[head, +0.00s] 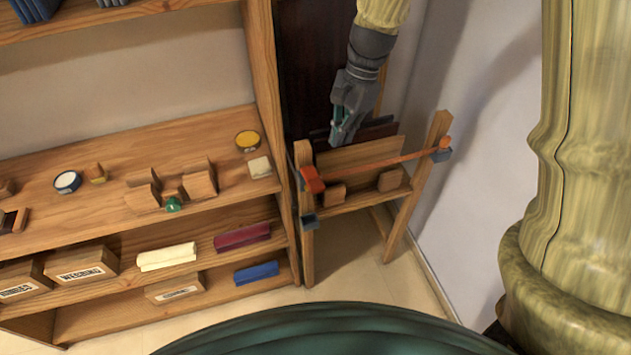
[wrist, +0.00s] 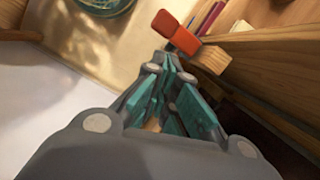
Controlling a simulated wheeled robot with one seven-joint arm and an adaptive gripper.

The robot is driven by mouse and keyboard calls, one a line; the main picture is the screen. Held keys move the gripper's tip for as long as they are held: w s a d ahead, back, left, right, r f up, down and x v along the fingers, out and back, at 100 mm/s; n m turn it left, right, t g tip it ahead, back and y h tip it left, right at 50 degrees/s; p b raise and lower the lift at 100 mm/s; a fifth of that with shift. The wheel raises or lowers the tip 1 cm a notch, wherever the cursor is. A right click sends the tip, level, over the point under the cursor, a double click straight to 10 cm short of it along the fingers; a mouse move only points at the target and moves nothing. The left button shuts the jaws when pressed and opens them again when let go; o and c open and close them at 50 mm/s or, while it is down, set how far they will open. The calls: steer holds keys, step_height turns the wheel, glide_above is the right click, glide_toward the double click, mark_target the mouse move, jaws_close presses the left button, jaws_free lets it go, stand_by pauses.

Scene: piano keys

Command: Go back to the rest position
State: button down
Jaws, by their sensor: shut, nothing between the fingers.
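My gripper (head: 342,136) hangs at the end of my arm, pointing down, above the small wooden rack (head: 335,155) beside the shelf unit. Its fingers are shut with nothing between them. In the wrist view the closed teal fingers of my gripper (wrist: 172,62) point toward an orange block (wrist: 176,32). The orange block (head: 312,180) also shows in the head view, on the rack's left post. I cannot tell how far the fingertips are from the rack's back board.
A thin orange bar (head: 380,160) spans the rack's front to a clamp (head: 441,152) on the right post. The wooden shelf unit (head: 150,123) at left holds boxes, cloth rolls and small blocks. A pale wall (head: 480,150) is at right. Floor shows in front of the rack.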

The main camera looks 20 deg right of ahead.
steer(key=s+d+f+n+h+b, duration=0.15)
steer(key=s+f, duration=0.25)
steer(key=f, duration=0.5)
steer(key=s+d+f+n+h+p, duration=0.1)
steer(key=s+f+n, duration=0.25)
steer(key=f, duration=0.55)
steer(key=s+d+f+n+h+b, duration=0.1)
steer(key=s+f, duration=0.3)
steer(key=f, duration=0.5)
steer(key=s+a+f+n+t+b, duration=0.1)
steer(key=s+f+n, duration=0.6)
steer(key=s+f, duration=0.7)
steer(key=s+a+y, duration=0.1)
steer(key=s, duration=0.2)
steer(key=shift+s+a+n, duration=0.3)
steer(key=shift+s, duration=0.1)
